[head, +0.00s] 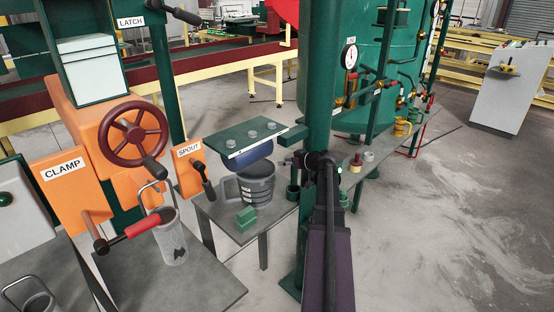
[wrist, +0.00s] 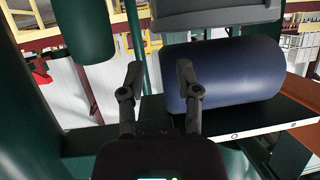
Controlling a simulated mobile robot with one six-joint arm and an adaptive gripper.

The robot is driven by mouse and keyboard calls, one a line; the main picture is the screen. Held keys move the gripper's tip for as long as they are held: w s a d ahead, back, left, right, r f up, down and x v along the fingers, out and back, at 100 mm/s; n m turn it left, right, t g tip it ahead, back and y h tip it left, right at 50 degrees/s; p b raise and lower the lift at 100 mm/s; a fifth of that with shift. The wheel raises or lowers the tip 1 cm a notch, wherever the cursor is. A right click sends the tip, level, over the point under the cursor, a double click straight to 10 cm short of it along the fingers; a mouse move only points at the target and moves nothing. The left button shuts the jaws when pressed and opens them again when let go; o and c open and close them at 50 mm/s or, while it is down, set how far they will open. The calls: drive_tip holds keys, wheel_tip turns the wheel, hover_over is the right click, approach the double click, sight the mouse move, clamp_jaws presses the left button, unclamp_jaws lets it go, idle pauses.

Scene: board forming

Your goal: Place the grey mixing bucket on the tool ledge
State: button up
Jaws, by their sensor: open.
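A dark grey bucket (head: 257,186) with pale markings and a side handle stands upright on a small grey table (head: 217,214), under a blue rounded part (head: 250,155). A grey rim at the top of the wrist view (wrist: 215,14) looks like this bucket. My gripper (head: 292,160) is beside the green post, right of the bucket and apart from it. In the wrist view its two fingers (wrist: 158,72) are spread with nothing between them. A narrow grey ledge (head: 372,186) runs behind the post; no label shows which surface is the tool ledge.
A green plate (head: 240,138) with bolts hangs over the bucket. A green block (head: 246,217) sits in front of it. A green post (head: 317,90) stands close to my arm. Open floor lies at right.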

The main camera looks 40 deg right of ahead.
drive_tip(key=v, duration=0.3)
drive_tip(key=shift+s+p, duration=0.1)
drive_tip(key=shift+p, duration=0.3)
drive_tip(key=shift+s, duration=0.15)
idle(0.6)
